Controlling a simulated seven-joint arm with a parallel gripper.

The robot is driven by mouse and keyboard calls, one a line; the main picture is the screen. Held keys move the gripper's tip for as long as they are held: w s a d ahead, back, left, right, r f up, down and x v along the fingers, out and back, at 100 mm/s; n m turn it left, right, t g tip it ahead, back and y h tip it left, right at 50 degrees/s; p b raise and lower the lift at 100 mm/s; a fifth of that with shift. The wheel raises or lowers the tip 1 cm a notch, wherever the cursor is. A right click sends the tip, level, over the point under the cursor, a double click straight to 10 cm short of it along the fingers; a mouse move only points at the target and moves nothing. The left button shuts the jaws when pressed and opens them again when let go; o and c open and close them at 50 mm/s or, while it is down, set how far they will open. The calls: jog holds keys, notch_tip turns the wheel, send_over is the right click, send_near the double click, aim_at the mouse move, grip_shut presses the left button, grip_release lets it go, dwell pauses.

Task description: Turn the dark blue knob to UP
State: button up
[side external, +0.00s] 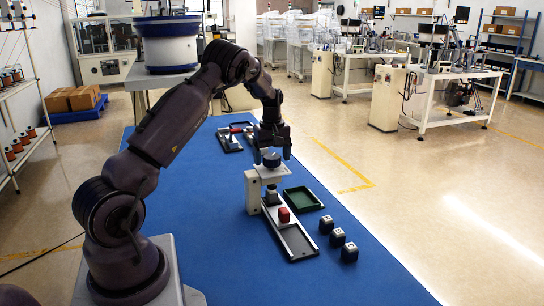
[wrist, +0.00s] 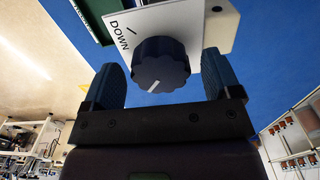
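The dark blue knob (side external: 271,160) sits on top of a small white stand (side external: 253,190) on the blue table. In the wrist view the round, ridged knob (wrist: 160,64) is on a white plate (wrist: 140,24) marked DOWN at its upper left, with a short tick beside the word. The knob's white pointer line points toward the lower left of that view, away from the tick. An UP mark is not visible. My gripper (side external: 272,154) is over the stand, fingers pointing down. In the wrist view the fingers (wrist: 160,72) are open on either side of the knob, with narrow gaps showing.
A red cube (side external: 284,214) sits on a grey track (side external: 298,243) beside the stand. A green tray (side external: 303,200) lies to the right. Several dark blocks with white tops (side external: 338,237) stand in a row. Another fixture (side external: 232,142) is behind.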

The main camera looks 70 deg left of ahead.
aim_at(271, 156)
notch_tip(271, 156, up, 13)
dwell(0.6)
dwell(0.4)
jog(key=s+d+r+m+t, duration=0.2)
jog(key=s+d+m, duration=0.4)
jog(key=d, duration=0.5)
jog(key=s+d+r+m+t, duration=0.1)
jog(key=s+d+m, duration=0.5)
jog(key=d, duration=0.6)
jog(key=s+d+r+m+t, duration=0.2)
jog(key=s+d+m, duration=0.4)
jog(key=d, duration=0.6)
jog(key=shift+r+t, duration=0.3)
jog(key=shift+r, duration=0.35)
